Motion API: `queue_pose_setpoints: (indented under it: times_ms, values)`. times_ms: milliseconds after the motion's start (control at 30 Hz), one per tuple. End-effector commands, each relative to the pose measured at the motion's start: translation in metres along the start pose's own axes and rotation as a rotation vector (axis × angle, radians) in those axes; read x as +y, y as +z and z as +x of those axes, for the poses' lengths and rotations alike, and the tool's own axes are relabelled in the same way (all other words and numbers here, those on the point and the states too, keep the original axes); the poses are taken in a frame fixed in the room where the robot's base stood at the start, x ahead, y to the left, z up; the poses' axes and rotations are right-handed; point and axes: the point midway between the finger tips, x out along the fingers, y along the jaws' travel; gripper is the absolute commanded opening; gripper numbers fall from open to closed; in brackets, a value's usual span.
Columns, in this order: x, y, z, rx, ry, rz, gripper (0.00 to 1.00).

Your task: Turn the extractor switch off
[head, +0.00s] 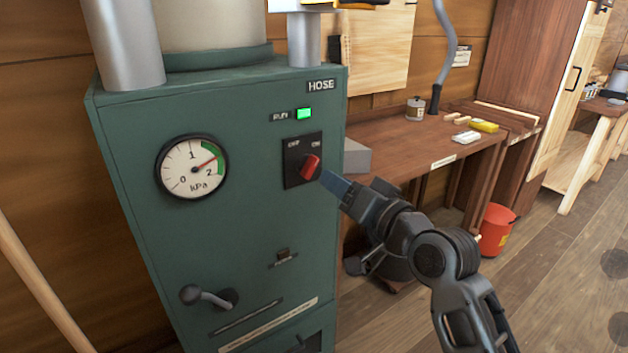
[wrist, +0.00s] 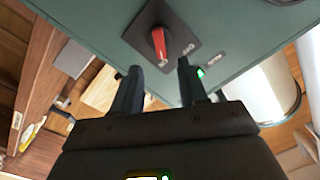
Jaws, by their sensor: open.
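The extractor switch is a red rotary knob (head: 309,167) on a black plate (head: 292,162) marked OFF and ON, on the front of a green cabinet (head: 255,220). The knob is tilted toward the ON side. A green RUN lamp (head: 304,114) above it is lit. My gripper (head: 328,181) is just to the right of the knob in the head view. In the wrist view, my gripper (wrist: 158,72) is open, and the red knob (wrist: 159,44) lies beyond and between the fingertips. The fingers look apart from the knob.
A pressure gauge (head: 192,167) on the cabinet reads between 1 and 2 kPa. A grey lever handle (head: 207,297) sticks out lower down. A wooden workbench (head: 430,150) stands behind to the right, with a red bucket (head: 494,230) on the floor beside it.

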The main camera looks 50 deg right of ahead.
Motion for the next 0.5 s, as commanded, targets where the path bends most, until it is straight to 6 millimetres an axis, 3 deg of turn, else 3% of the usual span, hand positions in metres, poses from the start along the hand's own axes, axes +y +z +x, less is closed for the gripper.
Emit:
queue_pose_setpoints:
  times_ms: [500]
  values:
    - [-0.001, 0.0, 0.068, -0.001, -0.001, 0.0, 0.43]
